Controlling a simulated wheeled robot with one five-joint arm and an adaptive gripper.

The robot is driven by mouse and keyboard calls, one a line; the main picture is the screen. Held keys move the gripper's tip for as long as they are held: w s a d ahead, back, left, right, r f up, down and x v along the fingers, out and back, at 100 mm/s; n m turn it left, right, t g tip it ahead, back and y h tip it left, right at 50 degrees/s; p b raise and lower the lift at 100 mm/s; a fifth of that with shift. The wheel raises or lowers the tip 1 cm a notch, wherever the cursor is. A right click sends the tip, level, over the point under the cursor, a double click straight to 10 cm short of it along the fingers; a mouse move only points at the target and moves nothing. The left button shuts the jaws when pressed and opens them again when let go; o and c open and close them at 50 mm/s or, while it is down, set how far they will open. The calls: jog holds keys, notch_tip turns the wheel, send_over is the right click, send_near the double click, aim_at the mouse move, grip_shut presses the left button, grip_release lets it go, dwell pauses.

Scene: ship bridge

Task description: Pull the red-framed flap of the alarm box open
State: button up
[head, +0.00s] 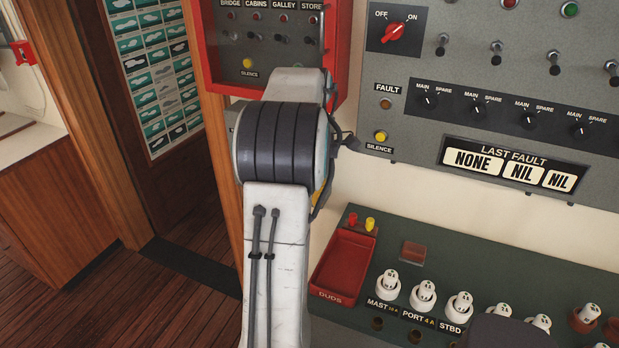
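The alarm box (212,52) is at the top centre, on the wall. Its red frame surrounds a grey panel with lamps and switches labelled BRIDGE, CABINS, GALLEY and STORE, and a yellow SILENCE button (247,63). The top of the box is cut off by the picture edge. I cannot tell the flap's exact position. My arm stands in front of the box and covers part of its lower edge. Only small dark parts of what seems to be my gripper (346,140) show right of my arm joint, below the box. Its fingers are mostly hidden, and I see nothing held.
A grey fault panel (455,45) with a red OFF/ON knob (394,33) is on the right. Below it, a dark green console (450,250) carries a red DUDS tray (342,268) and several white fuses. A wooden door frame (95,110) and open floor lie left.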

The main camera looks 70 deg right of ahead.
jog(key=shift+a+r, duration=0.2)
jog(key=shift+r, duration=0.6)
jog(key=shift+a+r, duration=0.2)
jog(key=shift+r, duration=0.6)
jog(key=shift+a+r, duration=0.2)
jog(key=shift+r, duration=0.6)
jog(key=w+a+r+m+t+h, duration=0.1)
jog(key=w+a, duration=0.3)
jog(key=a, duration=0.3)
jog(key=w+a+m, duration=0.2)
jog(key=w+a, duration=0.2)
jog(key=a, duration=0.3)
jog(key=w+a+r+m+t+h, duration=0.1)
jog(key=w+a, duration=0.3)
jog(key=a, duration=0.3)
jog(key=s+a+f+m+t, duration=0.1)
jog(key=s+a+f+m, duration=0.1)
jog(key=a, duration=0.7)
jog(key=s+a+f+m+t+y, duration=0.1)
jog(key=s+a+f+m, duration=0.2)
jog(key=a, duration=0.5)
jog(key=shift+s+a+f+t+y, duration=0.35)
jog(key=shift+s+f+t, duration=0.1)
jog(key=shift+f, duration=0.4)
